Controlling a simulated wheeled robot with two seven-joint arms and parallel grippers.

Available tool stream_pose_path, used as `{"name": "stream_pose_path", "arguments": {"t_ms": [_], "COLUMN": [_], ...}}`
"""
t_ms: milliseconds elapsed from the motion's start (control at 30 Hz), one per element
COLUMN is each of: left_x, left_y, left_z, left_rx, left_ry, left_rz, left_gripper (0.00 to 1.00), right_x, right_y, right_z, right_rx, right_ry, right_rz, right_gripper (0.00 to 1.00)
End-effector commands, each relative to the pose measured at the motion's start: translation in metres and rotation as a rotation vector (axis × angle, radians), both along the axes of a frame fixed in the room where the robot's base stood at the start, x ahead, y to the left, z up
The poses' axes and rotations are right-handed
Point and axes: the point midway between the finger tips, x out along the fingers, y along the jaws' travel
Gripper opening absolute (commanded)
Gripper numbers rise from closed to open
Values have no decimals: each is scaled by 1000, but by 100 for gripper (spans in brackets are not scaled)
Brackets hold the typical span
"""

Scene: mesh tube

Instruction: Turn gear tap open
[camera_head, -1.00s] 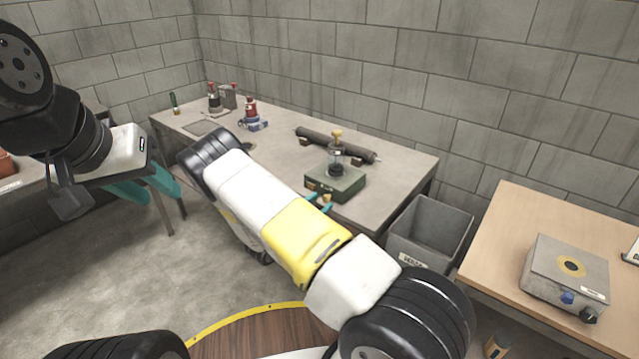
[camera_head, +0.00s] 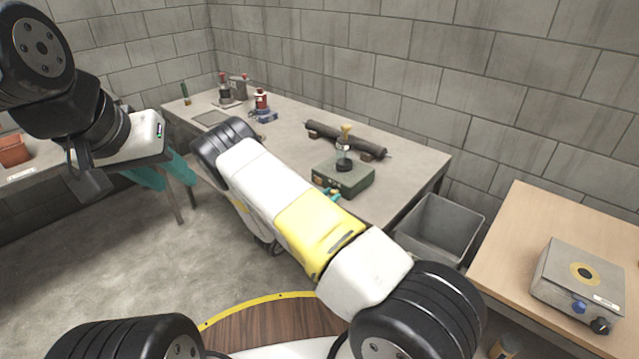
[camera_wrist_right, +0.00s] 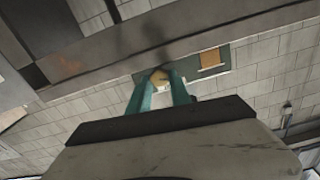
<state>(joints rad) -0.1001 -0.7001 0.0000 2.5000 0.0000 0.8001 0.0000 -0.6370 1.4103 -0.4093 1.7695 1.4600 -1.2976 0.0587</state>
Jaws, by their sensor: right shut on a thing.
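A dark green box (camera_head: 355,184) stands on the grey table, with a glass-and-black fitting (camera_head: 344,161) and a brass knob (camera_head: 346,131) on top. My right gripper (camera_head: 329,193) is at the box's front face, partly hidden behind my arm. In the right wrist view its teal fingers (camera_wrist_right: 160,88) are shut on a small tan, brass-like tap knob (camera_wrist_right: 159,76). The knob's turn angle is not clear. My left gripper (camera_head: 168,176) hangs at the left with its teal fingers apart, empty, away from the box.
A dark roller (camera_head: 345,138) lies on blocks behind the box. Red-topped devices (camera_head: 261,99) stand at the table's far left. A grey bin (camera_head: 440,228) stands to the right of the table, near a wooden table (camera_head: 505,240) with a metal unit (camera_head: 580,278).

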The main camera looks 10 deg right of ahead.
Motion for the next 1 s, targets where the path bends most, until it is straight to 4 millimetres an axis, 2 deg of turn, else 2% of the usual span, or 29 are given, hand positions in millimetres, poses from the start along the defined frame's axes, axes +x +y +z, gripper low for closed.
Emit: {"name": "stream_pose_path", "arguments": {"t_ms": [300, 700, 733, 800, 1000], "left_x": [0, 0, 0, 0, 0], "left_y": [0, 0, 0, 0, 0], "left_z": [0, 0, 0, 0, 0], "left_rx": [0, 0, 0, 0, 0], "left_ry": [0, 0, 0, 0, 0], "left_rz": [0, 0, 0, 0, 0], "left_gripper": [36, 36, 36, 36, 36], "right_x": [1, 1, 1, 1, 1], "right_y": [0, 1, 1, 1, 1], "right_z": [0, 0, 0, 0, 0], "right_rx": [-201, -228, -228, -228, -228], "right_ry": [257, 292, 292, 292, 292], "right_rz": [0, 1, 1, 1, 0], "right_gripper": [0, 0, 30, 44, 46]}}
